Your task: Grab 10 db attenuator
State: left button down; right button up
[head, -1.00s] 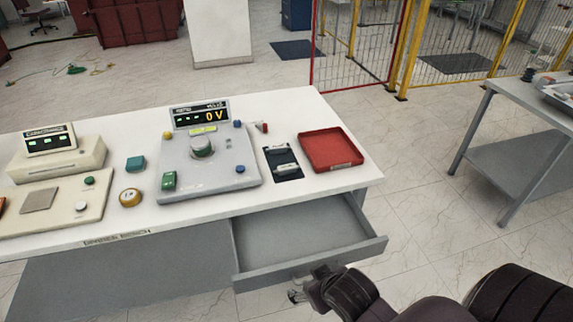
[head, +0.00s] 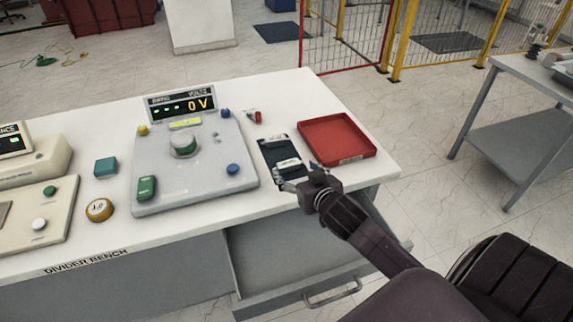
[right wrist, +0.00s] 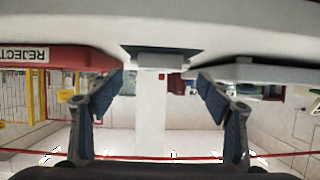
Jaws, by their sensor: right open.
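Two small silvery pieces lie on a dark mat (head: 268,151) on the bench, a far one (head: 281,143) and a near one (head: 289,164). No label on them is readable, so I cannot tell which is the 10 dB attenuator. My right gripper (head: 297,175) is open and empty at the near edge of the mat, close to the near piece. In the right wrist view, a grey block (right wrist: 160,61) lies ahead, centred beyond the open fingertips (right wrist: 160,82), with the dark mat's edge behind it. My left gripper is out of view.
A red tray (head: 337,137) stands right of the mat. Its REJECT label shows upside down in the right wrist view (right wrist: 24,53). A grey voltage unit (head: 190,165) reading 0 V stands to the left. An open drawer (head: 290,247) juts from the bench below my right arm.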

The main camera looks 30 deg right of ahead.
aim_at(290, 166)
jog(key=shift+w, duration=0.15)
jog(key=shift+w+f, duration=0.15)
jog(key=shift+w, duration=0.1)
jog(key=p+x, duration=0.1)
jog(key=x, duration=0.3)
jog(key=shift+w+d+f, duration=0.1)
jog(key=shift+f, duration=0.2)
jog(key=shift+w, duration=0.1)
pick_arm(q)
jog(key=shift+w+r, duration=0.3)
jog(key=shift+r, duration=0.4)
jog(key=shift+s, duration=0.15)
pick_arm(e)
jog(key=shift+f, duration=0.1)
jog(key=shift+c, duration=0.3)
jog(key=c, duration=0.5)
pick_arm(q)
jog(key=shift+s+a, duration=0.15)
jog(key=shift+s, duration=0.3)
pick_arm(e)
jog(key=c, duration=0.7)
